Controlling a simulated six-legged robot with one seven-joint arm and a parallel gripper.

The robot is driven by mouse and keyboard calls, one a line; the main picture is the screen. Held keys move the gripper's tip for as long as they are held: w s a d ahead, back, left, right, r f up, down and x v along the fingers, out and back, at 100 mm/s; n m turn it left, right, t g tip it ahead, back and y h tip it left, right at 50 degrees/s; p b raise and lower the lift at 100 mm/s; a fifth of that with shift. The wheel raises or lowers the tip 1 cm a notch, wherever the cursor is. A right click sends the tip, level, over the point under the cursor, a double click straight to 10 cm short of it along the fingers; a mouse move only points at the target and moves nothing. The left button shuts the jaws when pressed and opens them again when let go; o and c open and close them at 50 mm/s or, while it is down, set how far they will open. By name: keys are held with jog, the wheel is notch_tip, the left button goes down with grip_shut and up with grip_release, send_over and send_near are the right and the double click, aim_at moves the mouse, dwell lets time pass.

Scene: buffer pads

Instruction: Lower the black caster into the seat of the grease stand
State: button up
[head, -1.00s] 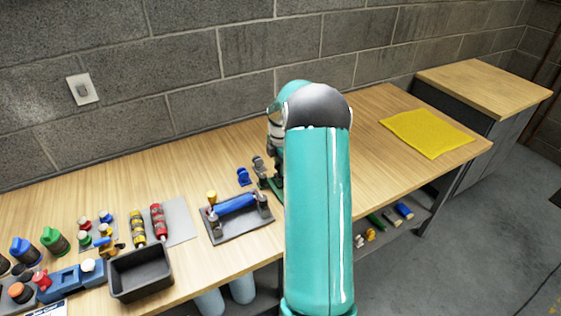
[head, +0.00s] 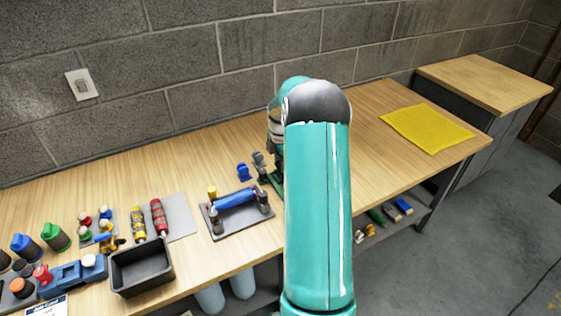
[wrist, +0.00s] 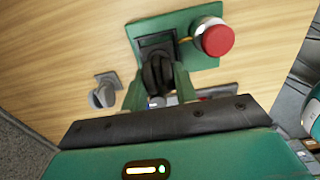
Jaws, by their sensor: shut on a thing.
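In the wrist view my gripper (wrist: 158,80) is shut on the black caster (wrist: 157,70), whose dark wheel shows between the green fingers. The grease stand (wrist: 199,62) is a green plate with a black square seat (wrist: 155,44) and a red-topped knob (wrist: 217,39) on its right. The caster overlaps the near part of the seat in this view; I cannot tell whether it touches or is inside. In the head view my arm hides the gripper and caster, and only the left edge of the green stand (head: 272,182) shows.
A grey caster (wrist: 103,91) stands on the bench left of the stand; in the head view a blue caster (head: 243,171) is beside it. A dark tray with a blue roller (head: 237,201) lies nearer. A yellow mat (head: 428,128) lies right, with bare bench around it.

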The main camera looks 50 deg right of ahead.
jog(key=shift+f, duration=0.85)
dwell(0.4)
jog(key=o, duration=1.1)
jog(key=shift+c, duration=0.2)
jog(key=shift+r, duration=0.15)
notch_tip(320, 180, up, 14)
jog(key=shift+f, duration=0.2)
jog(key=shift+a, duration=0.1)
